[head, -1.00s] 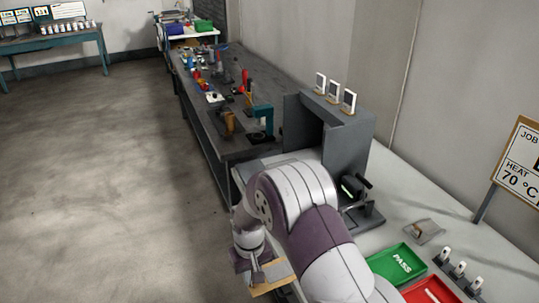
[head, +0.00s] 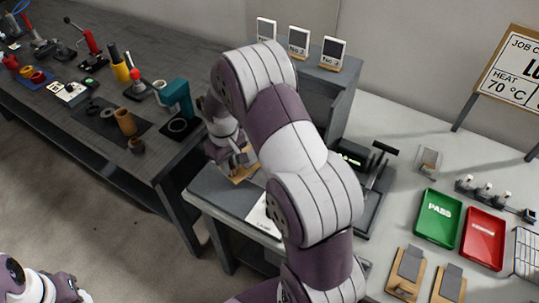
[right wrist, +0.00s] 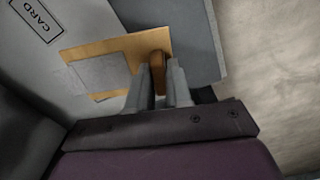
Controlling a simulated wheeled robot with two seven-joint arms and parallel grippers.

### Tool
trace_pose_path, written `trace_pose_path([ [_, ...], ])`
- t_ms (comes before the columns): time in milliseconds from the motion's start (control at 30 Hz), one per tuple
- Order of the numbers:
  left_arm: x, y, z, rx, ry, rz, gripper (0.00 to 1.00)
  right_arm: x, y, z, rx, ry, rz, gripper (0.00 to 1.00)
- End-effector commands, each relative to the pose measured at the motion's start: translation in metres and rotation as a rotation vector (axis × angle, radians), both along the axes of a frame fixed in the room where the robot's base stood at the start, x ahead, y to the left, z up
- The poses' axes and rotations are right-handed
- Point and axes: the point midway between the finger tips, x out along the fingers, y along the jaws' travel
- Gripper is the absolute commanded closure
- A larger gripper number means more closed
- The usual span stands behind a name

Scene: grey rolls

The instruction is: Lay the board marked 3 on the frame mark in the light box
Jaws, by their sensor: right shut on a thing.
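My right gripper (head: 238,160) is shut on a tan board (head: 243,176) over the grey bench surface. In the right wrist view, the right gripper (right wrist: 160,82) grips a brown raised piece on the board (right wrist: 125,47). A grey sheet (right wrist: 98,76) lies on that board, and no number is readable on it. The grey light box (head: 338,88) stands behind my right arm, which hides most of its opening. I cannot see a frame mark. Part of my left arm is at the bottom left, and whether its gripper is open cannot be told (head: 72,292).
Two more boards with grey sheets (head: 408,268) (head: 447,287) lie at the front right. A green PASS tray (head: 438,222) and red tray (head: 482,240) lie behind them. Small framed cards (head: 298,42) stand on the box. A dark workbench with tools (head: 60,115) is at left.

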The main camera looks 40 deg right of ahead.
Motion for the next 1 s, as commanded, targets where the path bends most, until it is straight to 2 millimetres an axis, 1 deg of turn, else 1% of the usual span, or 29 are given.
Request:
trace_pose_path([
  [33, 0.000, 0.000, 0.006, 0.000, 0.000, 0.000, 0.57, 0.002, -0.024, 0.011, -0.001, -0.002, 0.023, 1.00],
  [67, 0.000, 0.000, 0.008, 0.000, 0.000, 0.000, 0.57, 0.002, -0.038, 0.016, 0.000, -0.003, 0.048, 1.00],
  [100, 0.000, 0.000, 0.010, 0.000, 0.000, 0.000, 0.57, 0.001, -0.058, 0.023, -0.001, -0.002, 0.083, 1.00],
  [200, 0.000, 0.000, 0.014, 0.000, 0.000, 0.000, 0.57, -0.006, -0.104, 0.039, -0.001, -0.002, 0.164, 1.00],
  [300, 0.000, 0.000, 0.017, 0.000, 0.000, 0.000, 0.57, -0.014, -0.134, 0.048, 0.000, 0.001, 0.227, 1.00],
  [367, 0.000, 0.000, 0.018, 0.000, 0.000, 0.000, 0.57, -0.016, -0.143, 0.051, 0.000, -0.001, 0.250, 1.00],
  [400, 0.000, 0.000, 0.019, 0.000, 0.000, 0.000, 0.57, -0.015, -0.144, 0.050, 0.001, 0.001, 0.262, 1.00],
  [467, 0.000, 0.000, 0.021, 0.000, 0.000, 0.000, 0.57, -0.011, -0.136, 0.045, 0.002, 0.004, 0.273, 1.00],
  [700, 0.000, 0.000, 0.035, 0.000, 0.000, 0.000, 0.57, 0.024, -0.075, 0.003, 0.002, 0.004, 0.276, 1.00],
  [800, 0.000, 0.000, 0.038, 0.000, 0.000, 0.000, 0.57, 0.034, -0.059, -0.009, 0.002, 0.003, 0.272, 1.00],
  [933, 0.000, 0.000, 0.040, 0.000, 0.000, 0.000, 0.57, 0.040, -0.049, -0.020, 0.001, 0.002, 0.269, 1.00],
  [1000, 0.000, 0.000, 0.044, 0.000, 0.000, 0.000, 0.57, 0.039, -0.048, -0.032, 0.002, 0.005, 0.268, 1.00],
])
